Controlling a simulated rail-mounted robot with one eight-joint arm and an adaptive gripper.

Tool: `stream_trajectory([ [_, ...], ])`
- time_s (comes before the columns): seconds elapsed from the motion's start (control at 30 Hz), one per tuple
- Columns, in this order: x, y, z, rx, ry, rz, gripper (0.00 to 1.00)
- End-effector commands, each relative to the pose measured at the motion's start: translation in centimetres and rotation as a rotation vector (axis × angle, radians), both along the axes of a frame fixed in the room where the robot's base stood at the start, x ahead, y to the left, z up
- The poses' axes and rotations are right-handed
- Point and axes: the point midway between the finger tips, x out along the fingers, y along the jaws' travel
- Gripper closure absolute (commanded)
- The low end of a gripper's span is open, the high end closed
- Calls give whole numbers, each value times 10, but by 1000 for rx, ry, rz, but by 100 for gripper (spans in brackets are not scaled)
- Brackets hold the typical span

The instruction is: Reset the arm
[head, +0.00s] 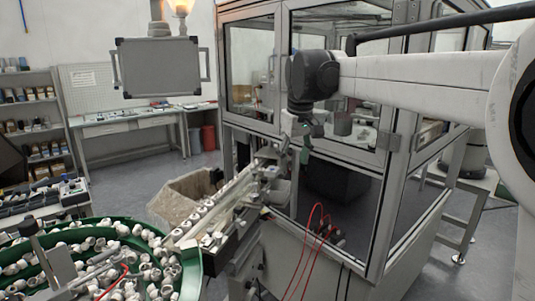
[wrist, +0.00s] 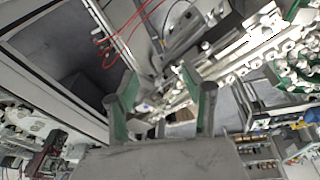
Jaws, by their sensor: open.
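My gripper (head: 303,140) hangs at the end of my arm in the head view, in front of the glass-walled cell and near the inner end of the feed rail. It is small there and partly merges with the rail fittings behind it. In the wrist view my gripper (wrist: 158,82) shows two fingers with green pads, spread apart. Nothing is between them. My arm reaches in from the right in the head view.
A green bowl feeder (head: 190,272) full of white caps stands at the lower left. A feed rail (head: 222,205) with caps runs to the glass-walled cell (head: 395,190). Red cables (head: 312,235) loop beside it. A cardboard box (head: 180,197) stands behind the rail.

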Motion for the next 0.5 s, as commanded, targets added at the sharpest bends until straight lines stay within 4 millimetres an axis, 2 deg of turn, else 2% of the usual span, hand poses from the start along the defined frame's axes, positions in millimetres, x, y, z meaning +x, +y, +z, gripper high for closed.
stream_trajectory([
  [0.03, -15, -8, -2, 5, -13, -19, 55],
  [0.27, -74, -39, -12, 31, -78, -106, 55],
  [0.5, -140, -67, -36, 60, -146, -196, 55],
])
